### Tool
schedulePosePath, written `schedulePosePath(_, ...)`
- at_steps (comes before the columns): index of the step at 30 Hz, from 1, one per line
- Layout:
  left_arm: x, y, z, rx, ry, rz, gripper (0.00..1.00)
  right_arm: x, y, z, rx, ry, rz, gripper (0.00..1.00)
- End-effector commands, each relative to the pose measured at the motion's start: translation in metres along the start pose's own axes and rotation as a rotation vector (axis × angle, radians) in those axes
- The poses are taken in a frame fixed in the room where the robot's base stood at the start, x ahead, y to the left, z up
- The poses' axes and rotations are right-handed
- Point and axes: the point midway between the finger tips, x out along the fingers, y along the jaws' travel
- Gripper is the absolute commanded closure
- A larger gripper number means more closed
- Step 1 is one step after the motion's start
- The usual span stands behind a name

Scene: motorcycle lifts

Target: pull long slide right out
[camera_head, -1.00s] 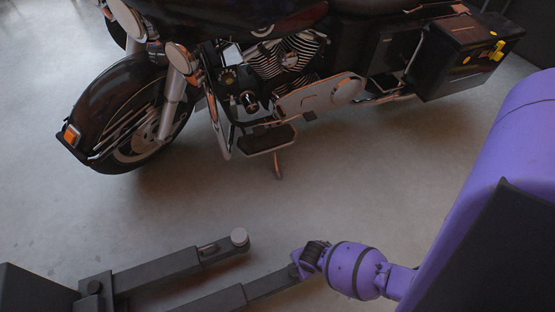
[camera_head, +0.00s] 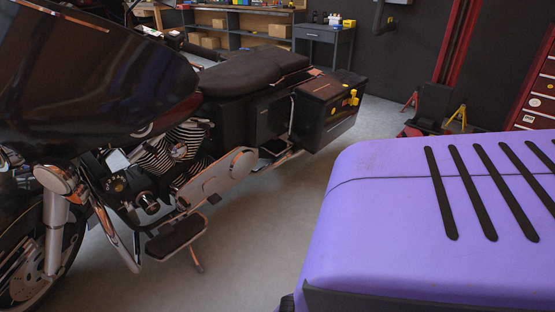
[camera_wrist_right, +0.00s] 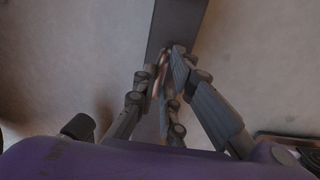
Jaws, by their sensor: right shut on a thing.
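In the right wrist view, a long dark grey bar, which I take to be the long slide (camera_wrist_right: 180,18), runs down from the top edge and passes behind my fingers. My right gripper (camera_wrist_right: 167,58) is shut on it, with jointed fingers on both sides of the bar. A coppery patch shows between the fingertips. The fingers hide much of the bar's near part. Neither the slide nor my right gripper shows in the head view. My left gripper is in no view.
A black motorcycle (camera_head: 185,155) stands at the left. My own purple part fills the lower right. A grey workbench (camera_head: 323,34), red-and-yellow stands (camera_head: 458,117) and a red cabinet (camera_head: 535,95) are at the back. Bare floor lies around the bike.

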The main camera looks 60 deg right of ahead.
Motion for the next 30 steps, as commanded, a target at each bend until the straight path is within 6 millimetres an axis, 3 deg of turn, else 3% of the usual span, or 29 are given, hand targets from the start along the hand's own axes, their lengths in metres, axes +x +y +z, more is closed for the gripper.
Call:
schedulePosePath(1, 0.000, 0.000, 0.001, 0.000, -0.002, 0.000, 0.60, -0.001, 0.006, 0.009, -0.003, -0.013, 0.008, 0.88)
schedulePosePath(5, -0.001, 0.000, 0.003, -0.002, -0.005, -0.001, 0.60, -0.001, 0.005, 0.008, -0.002, -0.012, 0.007, 0.73)
schedulePosePath(17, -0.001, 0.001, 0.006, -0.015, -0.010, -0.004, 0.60, -0.005, 0.002, 0.004, -0.002, -0.006, 0.003, 0.73)
schedulePosePath(23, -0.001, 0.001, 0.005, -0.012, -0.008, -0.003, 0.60, -0.029, 0.002, 0.005, -0.005, -0.007, 0.003, 0.73)
schedulePosePath(30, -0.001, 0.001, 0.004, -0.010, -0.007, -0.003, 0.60, -0.075, 0.002, 0.005, -0.005, -0.008, 0.004, 0.73)
